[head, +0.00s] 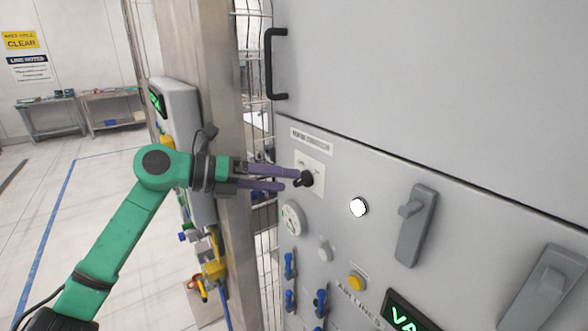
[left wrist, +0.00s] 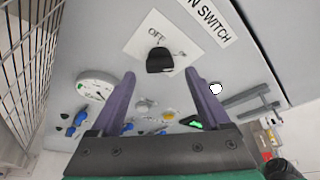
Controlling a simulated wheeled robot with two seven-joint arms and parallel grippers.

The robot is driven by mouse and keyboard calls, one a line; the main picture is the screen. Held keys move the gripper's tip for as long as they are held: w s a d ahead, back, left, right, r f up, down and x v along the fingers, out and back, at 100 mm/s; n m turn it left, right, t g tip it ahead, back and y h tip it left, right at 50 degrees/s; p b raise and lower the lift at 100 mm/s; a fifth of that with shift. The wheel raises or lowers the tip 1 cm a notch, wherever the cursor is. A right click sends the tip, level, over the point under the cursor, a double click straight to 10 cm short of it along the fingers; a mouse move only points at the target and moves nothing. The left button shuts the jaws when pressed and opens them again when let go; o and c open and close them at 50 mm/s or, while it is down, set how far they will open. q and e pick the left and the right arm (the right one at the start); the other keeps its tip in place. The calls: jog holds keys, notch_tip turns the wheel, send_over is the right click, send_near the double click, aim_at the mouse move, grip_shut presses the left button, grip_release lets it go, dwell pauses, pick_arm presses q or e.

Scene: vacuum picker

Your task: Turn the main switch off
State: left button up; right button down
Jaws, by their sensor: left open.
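The main switch is a black knob (head: 305,179) on a white plate at the upper left of the grey cabinet front. In the left wrist view the knob (left wrist: 160,60) sits near the top middle, with the word OFF on the plate (left wrist: 150,42) beside it. The other marking on the plate is too small to read. My left gripper (head: 291,180) is open, with its two purple fingertips close to the knob. In the left wrist view the fingers (left wrist: 160,76) point towards the knob, one on each side; contact cannot be told. My right gripper is in neither view.
A dial gauge (head: 292,218), a white button (head: 359,207), a yellow button (head: 357,282), blue valves (head: 290,265) and a grey lever (head: 414,225) are on the panel around the switch. A metal post (head: 222,110) and wire fence stand left. A black handle (head: 274,65) juts out above.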

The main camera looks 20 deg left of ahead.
aim_at(297, 182)
pick_arm(q)
jog(key=x, duration=0.3)
jog(key=shift+r+p, duration=0.2)
jog(key=shift+p, duration=0.2)
jog(key=shift+w+d+f, duration=0.2)
jog(key=shift+d+f, duration=0.05)
grip_shut()
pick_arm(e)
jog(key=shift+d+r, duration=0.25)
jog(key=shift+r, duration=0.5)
